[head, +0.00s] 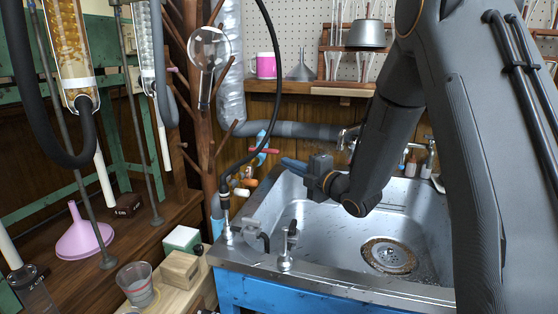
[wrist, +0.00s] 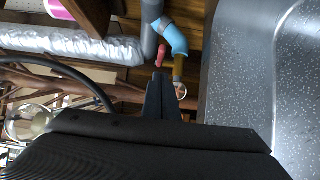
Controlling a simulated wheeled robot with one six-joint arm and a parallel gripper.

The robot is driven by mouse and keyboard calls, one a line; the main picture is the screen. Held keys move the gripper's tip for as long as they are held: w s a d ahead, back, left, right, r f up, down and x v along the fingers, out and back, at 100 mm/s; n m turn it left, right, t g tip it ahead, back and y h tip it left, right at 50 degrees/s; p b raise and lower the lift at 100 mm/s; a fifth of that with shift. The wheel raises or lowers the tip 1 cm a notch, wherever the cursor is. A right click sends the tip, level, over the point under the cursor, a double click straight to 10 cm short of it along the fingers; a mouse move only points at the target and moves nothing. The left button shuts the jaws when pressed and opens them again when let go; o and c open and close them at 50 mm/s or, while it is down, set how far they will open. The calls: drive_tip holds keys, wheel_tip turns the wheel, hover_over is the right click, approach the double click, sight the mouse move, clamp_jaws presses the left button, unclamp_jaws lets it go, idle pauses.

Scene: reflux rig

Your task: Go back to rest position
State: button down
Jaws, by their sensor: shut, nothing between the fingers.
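My gripper (head: 292,164) hangs above the back left part of the steel sink (head: 340,235) in the head view, its fingers pointing left. In the wrist view my gripper (wrist: 161,80) shows as two dark fingers closed together with nothing between them. Beyond the fingertips are a red valve handle (head: 264,150) and a blue pipe piece (head: 261,138). The same blue pipe piece (wrist: 170,36) and red handle (wrist: 162,55) show past the fingertips in the wrist view. I cannot tell whether the fingertips touch them.
Small taps (head: 285,258) stand on the sink's front left rim. A wooden branching stand (head: 197,90) and silver duct (head: 231,75) rise left of the sink. A pink funnel (head: 84,238) and a beaker (head: 137,284) stand on the left bench. The sink basin is empty.

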drive_tip(key=s+d+f+m+g+h, duration=0.1)
drive_tip(key=s+m+g+h, duration=0.2)
drive_tip(key=s+m, duration=0.3)
drive_tip(key=s+d+f+m+g+h, duration=0.1)
drive_tip(key=s+m+g+h, duration=0.2)
drive_tip(key=s, duration=1.3)
drive_tip(key=s+d+f+m+g+h, duration=0.1)
drive_tip(key=s+m+g+h, duration=0.3)
drive_tip(key=s+m, duration=0.7)
drive_tip(key=shift+s+d+f+g, duration=0.25)
drive_tip(key=shift+s+f+g, duration=0.3)
drive_tip(key=shift+g, duration=0.45)
drive_tip(key=s+a+r+m+g, duration=0.1)
drive_tip(key=s+m+g, duration=0.2)
drive_tip(key=s, duration=0.6)
drive_tip(key=d+r+m+p, duration=0.2)
drive_tip(key=d+r+p, duration=0.6)
drive_tip(key=p, duration=0.9)
drive_tip(key=shift+d+r+h+p, duration=0.3)
drive_tip(key=shift+d+r, duration=0.1)
drive_tip(key=shift+r, duration=0.2)
drive_tip(key=shift+w, duration=0.15)
